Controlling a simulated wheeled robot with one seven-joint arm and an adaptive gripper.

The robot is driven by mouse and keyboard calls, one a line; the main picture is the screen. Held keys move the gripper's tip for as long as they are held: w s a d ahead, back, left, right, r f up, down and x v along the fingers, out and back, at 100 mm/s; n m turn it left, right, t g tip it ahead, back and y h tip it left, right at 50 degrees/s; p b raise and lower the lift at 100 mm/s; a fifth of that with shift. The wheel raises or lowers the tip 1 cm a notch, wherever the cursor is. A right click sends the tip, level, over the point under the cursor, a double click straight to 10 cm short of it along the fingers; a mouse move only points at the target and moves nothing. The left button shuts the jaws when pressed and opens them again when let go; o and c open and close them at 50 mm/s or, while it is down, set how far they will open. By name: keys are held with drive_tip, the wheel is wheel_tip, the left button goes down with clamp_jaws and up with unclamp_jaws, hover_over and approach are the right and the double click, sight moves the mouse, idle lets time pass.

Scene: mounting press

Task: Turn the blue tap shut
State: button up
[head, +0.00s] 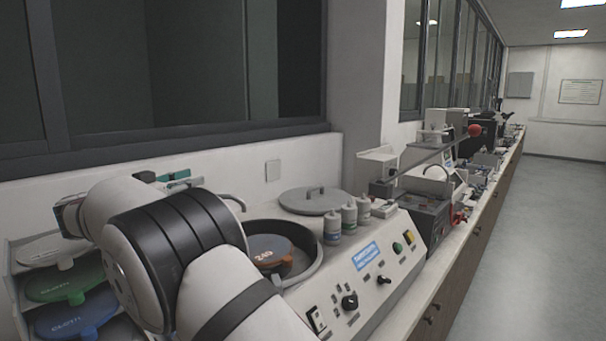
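I cannot make out a blue tap in the head view. A grey curved spout (232,197) rises behind the round bowl of the bench machine, partly hidden by my arm. My arm fills the lower left and hides part of the bench behind it.
A rack at left holds a green disc (62,286). A red-knobbed lever (474,130) stands further back. The floor (545,230) at right is clear.

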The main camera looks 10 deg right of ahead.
drive_tip(key=shift+s+d+r+n+t+y+p, duration=0.15)
drive_tip(key=shift+n+t+y+p, duration=0.95)
drive_tip(key=shift+y+p, duration=0.75)
drive_tip(key=shift+s+a+r+n+t+y+p, duration=0.1)
drive_tip(key=shift+n+t+y+p, duration=1)
drive_tip(key=shift+p, duration=1.2)
drive_tip(key=n+y+p, duration=0.1)
drive_tip(key=y, duration=0.1)
drive_tip(key=n+y+p, duration=0.2)
drive_tip(key=shift+w+d+f+y, duration=0.1)
drive_tip(key=shift+w+f+y, duration=0.05)
drive_tip(key=shift+f+y, duration=0.1)
drive_tip(key=shift+w+n+y+p, duration=0.1)
drive_tip(key=shift+n+y+p, duration=0.2)
drive_tip(key=shift+n+y, duration=1)
drive_tip(key=shift+w+n+y+p, duration=0.1)
drive_tip(key=shift+n+y+p, duration=0.4)
drive_tip(key=shift+y, duration=1.3)
drive_tip(key=shift+n+g+y+b, duration=1.05)
drive_tip(key=shift+n+g+y, duration=0.35)
drive_tip(key=shift+n+y, duration=0.9)
drive_tip(key=s+d+r+m+g+h+b, duration=0.1)
drive_tip(key=s+d+h, duration=0.3)
drive_tip(key=s+d, duration=0.7)
drive_tip(key=s+d+r+m+g+h+b, duration=0.1)
drive_tip(key=s+d+r+m+h+b, duration=0.1)
drive_tip(key=s+d, duration=0.9)
drive_tip(key=shift+r+m+g+h, duration=0.25)
drive_tip(key=shift+m+g+h, duration=0.25)
drive_tip(key=shift+h, duration=0.4)
